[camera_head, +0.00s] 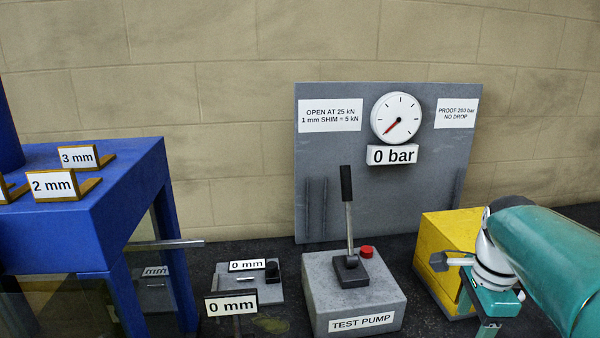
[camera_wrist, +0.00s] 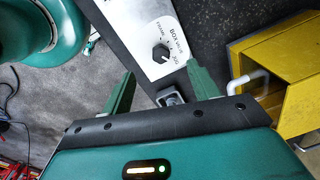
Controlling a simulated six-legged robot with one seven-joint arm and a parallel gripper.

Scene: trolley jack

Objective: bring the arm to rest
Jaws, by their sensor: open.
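My arm reaches in from the right in the head view, and my gripper (camera_head: 490,310) hangs low in front of the yellow box, partly cut off by the lower edge. In the wrist view my gripper (camera_wrist: 161,70) shows two green fingers spread apart with nothing held between them. Beyond the fingers lies a pale labelled plate (camera_wrist: 150,28) with a dark hexagonal knob (camera_wrist: 161,53). A small metal square fitting (camera_wrist: 170,97) shows between the fingers, close to the palm; I cannot tell whether anything touches it.
The yellow box (camera_head: 450,242) stands close to my arm; it also shows in the wrist view (camera_wrist: 275,62), with a pale bent handle. The grey test pump (camera_head: 325,290) has an upright lever (camera_head: 348,205). A gauge (camera_head: 396,118) reads 0 bar. A blue press frame (camera_head: 110,205) stands left.

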